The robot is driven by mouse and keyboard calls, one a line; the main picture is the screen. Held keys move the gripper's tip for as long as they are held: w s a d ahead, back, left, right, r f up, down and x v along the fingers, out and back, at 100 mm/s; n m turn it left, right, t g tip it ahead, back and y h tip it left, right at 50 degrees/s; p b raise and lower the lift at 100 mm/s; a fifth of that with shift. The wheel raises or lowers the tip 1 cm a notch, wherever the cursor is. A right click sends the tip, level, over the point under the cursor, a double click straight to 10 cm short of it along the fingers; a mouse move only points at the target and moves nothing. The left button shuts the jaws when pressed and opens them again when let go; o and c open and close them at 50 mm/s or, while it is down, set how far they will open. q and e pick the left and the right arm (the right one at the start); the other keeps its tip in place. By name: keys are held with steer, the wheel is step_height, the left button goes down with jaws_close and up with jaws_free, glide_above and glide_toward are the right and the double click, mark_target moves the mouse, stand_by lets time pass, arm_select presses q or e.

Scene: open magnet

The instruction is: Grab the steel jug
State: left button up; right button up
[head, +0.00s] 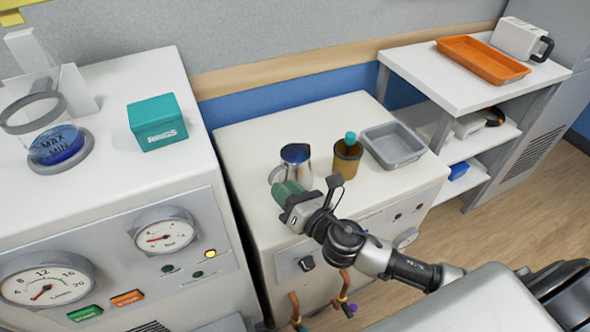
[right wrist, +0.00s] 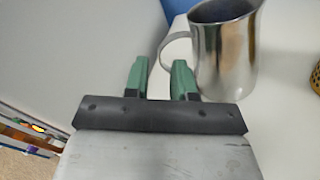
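The steel jug (head: 296,156) stands upright on the white middle cabinet, its rim open and dark blue inside. My right gripper (head: 284,190) is at the jug's near left side, in front of its handle. In the right wrist view the jug (right wrist: 226,48) fills the upper right. Its looped handle (right wrist: 172,38) points left, in line with the gap between the green fingers (right wrist: 159,62). The fingers are apart with nothing clearly held; I cannot tell whether they touch the handle. My left gripper is out of view.
A brown cup (head: 346,160) with a teal-topped item stands just right of the jug, beside a grey tray (head: 394,146). A teal box (head: 157,122) sits on the left machine. An orange tray (head: 482,60) lies on the right shelf unit. Copper pipes (head: 294,307) protrude below the cabinet front.

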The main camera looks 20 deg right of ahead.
mark_target(271, 175)
steer(key=x, duration=0.5)
steer(key=shift+w+f, duration=0.2)
steer(key=shift+w, duration=0.05)
jaws_close()
